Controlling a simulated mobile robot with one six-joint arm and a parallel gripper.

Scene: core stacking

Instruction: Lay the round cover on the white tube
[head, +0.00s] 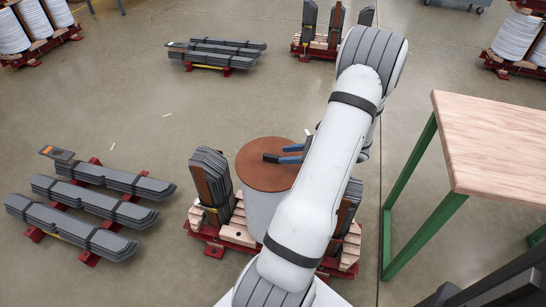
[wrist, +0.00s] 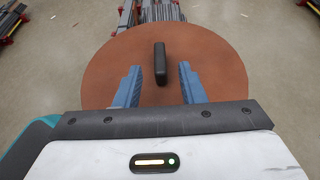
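The round cover (head: 262,177) is a flat brown disc. It lies over the top of the white tube (head: 258,210), which stands upright with its right side hidden behind my arm. In the wrist view the cover (wrist: 108,62) fills the upper middle, with a black bar handle (wrist: 160,63) at its centre. My gripper (head: 276,153) is over the cover. Its two blue fingers are open in the wrist view (wrist: 159,68), one on each side of the handle, with gaps between. The tube is hidden in the wrist view.
The tube stands among dark core plates (head: 211,178) on a red and wooden pallet (head: 238,232). Stacks of dark plates (head: 92,205) lie at the left. A wood-topped table (head: 495,140) with green legs stands at the right. Open floor (head: 130,110) lies between.

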